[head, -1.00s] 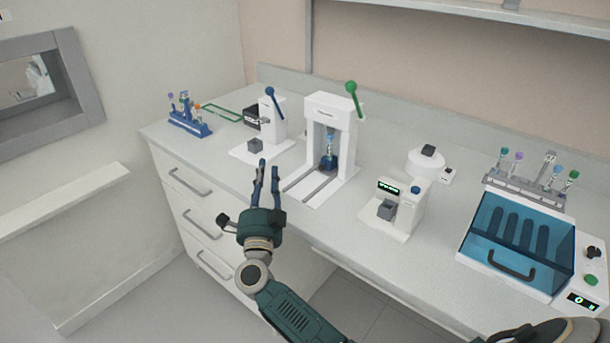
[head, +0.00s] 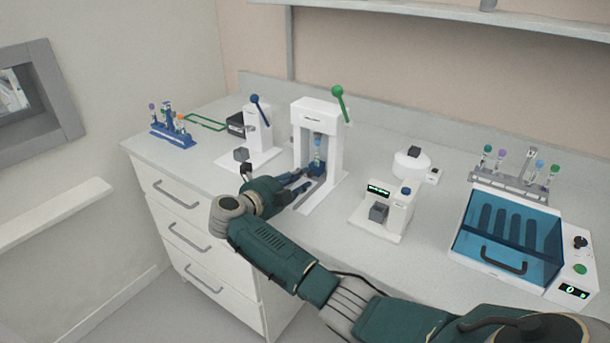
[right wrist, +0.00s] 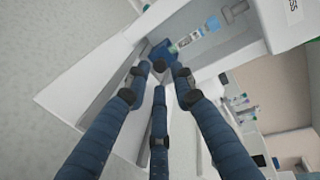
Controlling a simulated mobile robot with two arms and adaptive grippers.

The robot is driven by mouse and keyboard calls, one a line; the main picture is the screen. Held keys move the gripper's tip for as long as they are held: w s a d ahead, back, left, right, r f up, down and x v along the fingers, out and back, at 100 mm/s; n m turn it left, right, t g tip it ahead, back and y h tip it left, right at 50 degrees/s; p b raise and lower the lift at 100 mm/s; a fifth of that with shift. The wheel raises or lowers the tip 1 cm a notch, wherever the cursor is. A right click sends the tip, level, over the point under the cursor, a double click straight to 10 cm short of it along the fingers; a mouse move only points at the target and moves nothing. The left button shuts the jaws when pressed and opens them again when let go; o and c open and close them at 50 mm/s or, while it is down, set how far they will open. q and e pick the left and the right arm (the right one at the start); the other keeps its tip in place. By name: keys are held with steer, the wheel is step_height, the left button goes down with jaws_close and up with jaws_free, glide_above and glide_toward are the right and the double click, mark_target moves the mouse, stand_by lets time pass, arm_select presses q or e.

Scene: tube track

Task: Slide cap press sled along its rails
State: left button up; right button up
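The white cap press (head: 336,150) with a green-knobbed lever stands on the counter. Its blue sled (head: 316,170) holds an upright capped tube and sits at the inner end of the rails, inside the press frame. The sled also shows in the right wrist view (right wrist: 163,50), with a dark round knob (right wrist: 159,66) on its front. My right gripper (head: 306,180) reaches low over the rails (head: 309,196) in front of the sled. Its fingers are spread, with the tips near the knob; contact cannot be told. My left gripper is not in view.
A smaller press with a blue lever (head: 258,130) stands left of the cap press. A small white device with a display (head: 385,208) stands at right. Further right are a tube rack (head: 514,183) and a blue-lidded machine (head: 508,235). A blue rack (head: 172,135) is at far left.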

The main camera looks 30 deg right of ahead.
mark_target(309, 175)
steer(key=shift+x, duration=1.6)
steer(key=shift+c, duration=0.3)
